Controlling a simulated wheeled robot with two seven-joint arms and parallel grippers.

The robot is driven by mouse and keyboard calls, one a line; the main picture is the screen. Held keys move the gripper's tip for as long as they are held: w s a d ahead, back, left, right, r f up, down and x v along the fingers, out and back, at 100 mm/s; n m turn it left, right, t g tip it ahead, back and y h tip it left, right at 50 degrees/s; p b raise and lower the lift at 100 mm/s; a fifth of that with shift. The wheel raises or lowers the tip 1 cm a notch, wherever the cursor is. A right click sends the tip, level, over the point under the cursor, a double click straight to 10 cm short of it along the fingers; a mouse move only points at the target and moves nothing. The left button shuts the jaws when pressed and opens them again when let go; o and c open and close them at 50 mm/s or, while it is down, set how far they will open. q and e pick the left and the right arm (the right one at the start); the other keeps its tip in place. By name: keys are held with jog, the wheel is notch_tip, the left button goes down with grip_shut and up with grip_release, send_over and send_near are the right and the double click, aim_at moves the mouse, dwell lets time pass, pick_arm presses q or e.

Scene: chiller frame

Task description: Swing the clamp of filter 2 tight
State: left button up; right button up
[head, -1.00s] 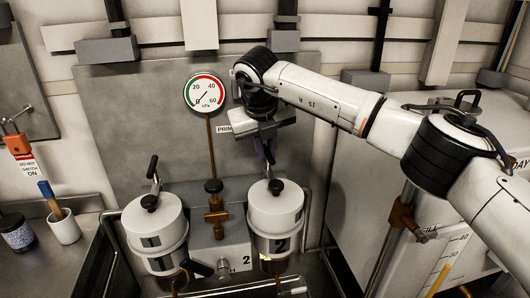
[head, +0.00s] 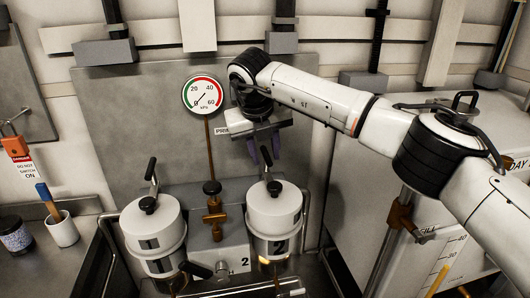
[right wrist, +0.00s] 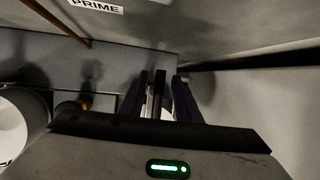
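Filter 2 (head: 276,215) is the right-hand white canister, marked 2, with a dark knob on its lid. Its dark clamp lever (head: 266,165) stands nearly upright behind the lid. My right gripper (head: 265,160) is over the lever from above and behind, with its two purple fingers spread on either side of it. In the right wrist view the lever (right wrist: 158,92) shows as a dark bar between the open fingers, with a gap on both sides. The lever's lower end is hidden by the lid. My left gripper is not in view.
Filter 1 (head: 152,232) stands to the left with its own raised lever (head: 152,172). A brass valve (head: 214,217) and pipe lie between the filters, below a pressure gauge (head: 203,95). A white tank (head: 375,170) stands right. A cup with a brush (head: 62,230) is far left.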

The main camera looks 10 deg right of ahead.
jog(key=v, duration=1)
jog(key=shift+r+b, duration=0.15)
jog(key=shift+b, duration=0.2)
jog(key=shift+s, duration=0.1)
